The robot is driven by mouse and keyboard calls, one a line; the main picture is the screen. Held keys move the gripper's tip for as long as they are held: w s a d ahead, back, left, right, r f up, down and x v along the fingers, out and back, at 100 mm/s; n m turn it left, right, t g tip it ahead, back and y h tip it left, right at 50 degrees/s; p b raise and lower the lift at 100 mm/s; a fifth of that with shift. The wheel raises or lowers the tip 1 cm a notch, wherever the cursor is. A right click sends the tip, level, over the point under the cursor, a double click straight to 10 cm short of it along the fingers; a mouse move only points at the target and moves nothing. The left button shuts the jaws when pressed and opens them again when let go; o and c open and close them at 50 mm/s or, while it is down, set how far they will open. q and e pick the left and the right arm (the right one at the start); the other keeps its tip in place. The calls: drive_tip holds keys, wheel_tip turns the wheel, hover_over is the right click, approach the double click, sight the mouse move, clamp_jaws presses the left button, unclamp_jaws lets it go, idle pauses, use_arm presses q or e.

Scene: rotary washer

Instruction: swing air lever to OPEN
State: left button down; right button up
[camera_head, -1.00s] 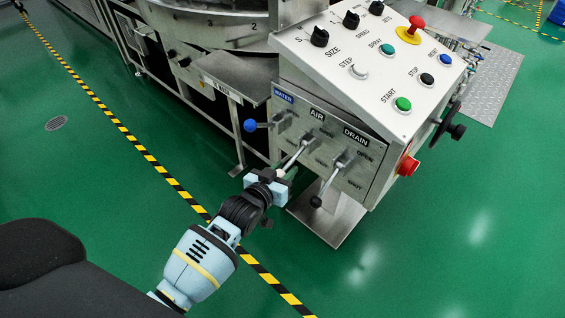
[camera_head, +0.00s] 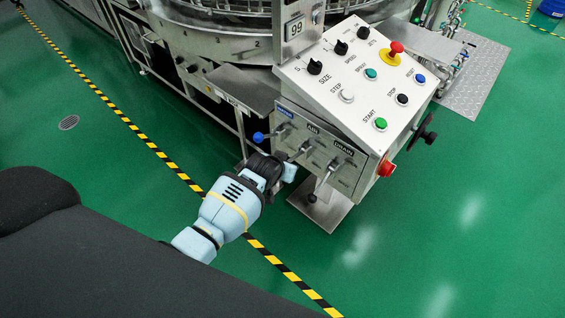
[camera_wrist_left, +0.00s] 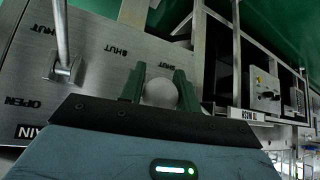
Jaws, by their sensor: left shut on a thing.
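The AIR lever (camera_head: 298,154) is a metal rod on the grey valve panel (camera_head: 346,180), between the WATER and DRAIN levers. In the head view it slants down and left from its pivot, and its end is hidden by my left gripper (camera_head: 287,172). In the left wrist view, the gripper's two dark green fingers (camera_wrist_left: 159,88) are shut on the lever's whitish round knob (camera_wrist_left: 160,94). SHUT lettering shows on the panel behind. The AIR lever's OPEN mark cannot be made out in the head view. My right gripper is not in view.
The WATER lever's blue knob (camera_head: 258,138) sticks out just left of the gripper. The DRAIN lever's dark knob (camera_head: 312,198) hangs close on the right; its metal rod (camera_wrist_left: 62,35) shows in the wrist view. The button console (camera_head: 350,90) is above. Green floor lies open in front.

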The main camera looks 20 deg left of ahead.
use_arm(q)
drive_tip(key=shift+w+d+r+g+p, duration=0.1)
drive_tip(key=shift+w+r+g+p, duration=0.05)
drive_tip(key=shift+r+g+p, duration=0.3)
drive_tip(key=shift+w+r+g+p, duration=0.15)
drive_tip(key=shift+r+g+p, duration=0.15)
drive_tip(key=shift+r, duration=0.25)
drive_tip(key=shift+w+r+g+y+p, duration=0.1)
drive_tip(key=shift+r+g+y+p, duration=0.25)
drive_tip(key=shift+g, duration=0.2)
drive_tip(key=shift+w+d+r+p, duration=0.1)
drive_tip(key=shift+w+r+p, duration=0.2)
drive_tip(key=shift+r+p, duration=0.15)
drive_tip(key=shift+w+r, duration=0.1)
drive_tip(key=c, duration=1.3)
unclamp_jaws()
drive_tip(key=shift+o, duration=1.3)
drive_tip(key=shift+s+f, duration=0.2)
